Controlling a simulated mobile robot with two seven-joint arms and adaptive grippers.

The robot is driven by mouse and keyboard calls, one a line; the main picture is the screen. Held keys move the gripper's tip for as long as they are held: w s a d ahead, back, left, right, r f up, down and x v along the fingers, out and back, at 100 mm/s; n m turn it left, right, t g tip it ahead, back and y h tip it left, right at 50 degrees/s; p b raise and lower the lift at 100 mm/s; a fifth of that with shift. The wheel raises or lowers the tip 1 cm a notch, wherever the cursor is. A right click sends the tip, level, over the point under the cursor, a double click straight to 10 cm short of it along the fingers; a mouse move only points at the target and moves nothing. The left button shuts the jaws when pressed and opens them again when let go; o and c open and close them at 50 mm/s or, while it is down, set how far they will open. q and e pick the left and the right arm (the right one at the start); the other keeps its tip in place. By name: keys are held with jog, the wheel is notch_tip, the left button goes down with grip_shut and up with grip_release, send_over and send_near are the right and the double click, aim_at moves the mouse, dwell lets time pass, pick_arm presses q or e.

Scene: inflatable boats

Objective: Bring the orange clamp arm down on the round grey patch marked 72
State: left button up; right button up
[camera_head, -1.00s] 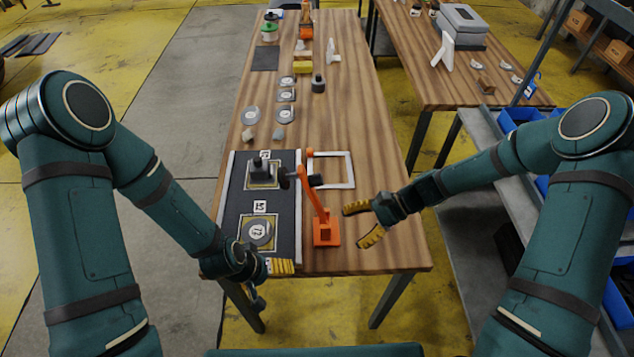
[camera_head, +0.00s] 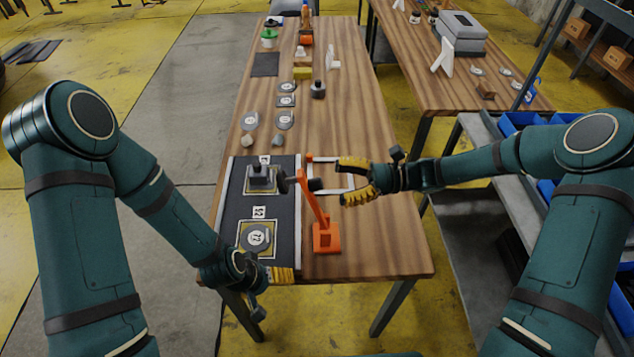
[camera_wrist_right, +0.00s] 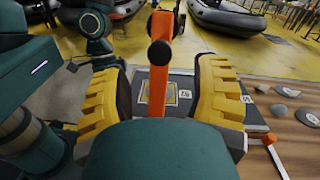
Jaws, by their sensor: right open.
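The round grey patch (camera_head: 257,237) marked 72 lies flat in a tan square on the black mat (camera_head: 237,213). The orange clamp arm (camera_head: 313,197) stands raised and tilted from its orange base (camera_head: 327,238), right of the mat; black parts sit at its upper end. My right gripper (camera_head: 340,181) is open and empty, right of the arm's upper end. In the right wrist view the clamp arm (camera_wrist_right: 160,85) shows upright between the open fingers (camera_wrist_right: 160,100), beyond them. My left gripper (camera_head: 283,275) is low at the mat's near edge; its opening is hidden.
A dark weight (camera_head: 262,176) stands on the mat's far square. A white frame (camera_head: 325,161) lies behind my right gripper. Several grey patches (camera_head: 285,120) and small things stand farther back on the wooden table (camera_head: 350,110). The table right of the clamp base is clear.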

aim_at(317, 184)
jog(key=a, duration=0.6)
jog(key=shift+s, duration=0.15)
grip_shut()
